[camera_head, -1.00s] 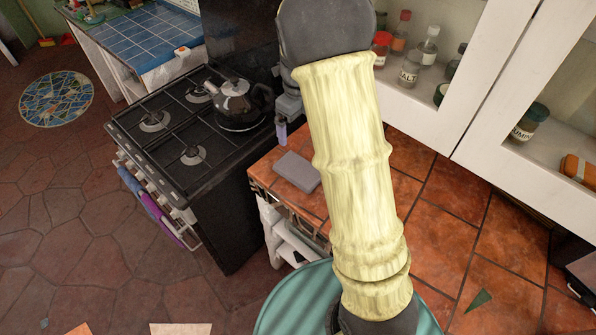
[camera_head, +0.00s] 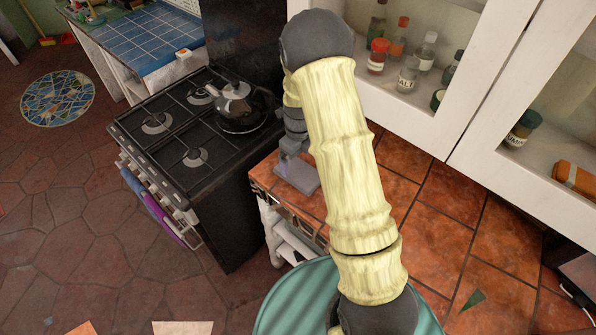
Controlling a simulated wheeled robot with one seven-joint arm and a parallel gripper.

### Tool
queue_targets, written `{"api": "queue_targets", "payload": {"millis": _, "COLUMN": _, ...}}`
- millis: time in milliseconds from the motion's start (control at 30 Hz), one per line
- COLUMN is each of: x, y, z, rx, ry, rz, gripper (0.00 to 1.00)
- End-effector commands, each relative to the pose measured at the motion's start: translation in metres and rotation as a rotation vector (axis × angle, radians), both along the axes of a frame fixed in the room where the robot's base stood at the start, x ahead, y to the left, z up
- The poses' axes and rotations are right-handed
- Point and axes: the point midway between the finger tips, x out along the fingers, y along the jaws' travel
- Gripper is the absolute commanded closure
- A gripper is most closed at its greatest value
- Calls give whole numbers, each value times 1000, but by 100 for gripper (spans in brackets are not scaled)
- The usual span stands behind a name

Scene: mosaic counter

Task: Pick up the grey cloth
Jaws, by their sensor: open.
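The grey cloth (camera_head: 304,183) looks like a small flat folded rectangle and lies on the tiled counter near its left end, close to the stove. My gripper (camera_head: 287,170) points down at the cloth and covers part of it. Its jaws are open. I cannot tell from this view whether the fingertips touch the cloth or stay just above it. The far part of the cloth is hidden behind the gripper.
A black stove (camera_head: 190,135) with a kettle (camera_head: 242,106) stands just left of the counter. Bluish and purple cloths (camera_head: 158,215) hang on its front rail. White cabinets (camera_head: 405,115) with jars rise behind. The counter's right part (camera_head: 430,240) is mostly clear.

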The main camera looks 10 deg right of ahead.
Motion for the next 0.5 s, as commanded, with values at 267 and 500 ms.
{"api": "queue_targets", "payload": {"millis": 267, "x": 0, "y": 0, "z": -2, "rx": 1, "ry": -1, "rz": 1, "gripper": 0}}
{"api": "queue_targets", "payload": {"millis": 500, "x": -2, "y": -1, "z": -12, "rx": 0, "ry": 4, "rz": 0, "gripper": 0}}
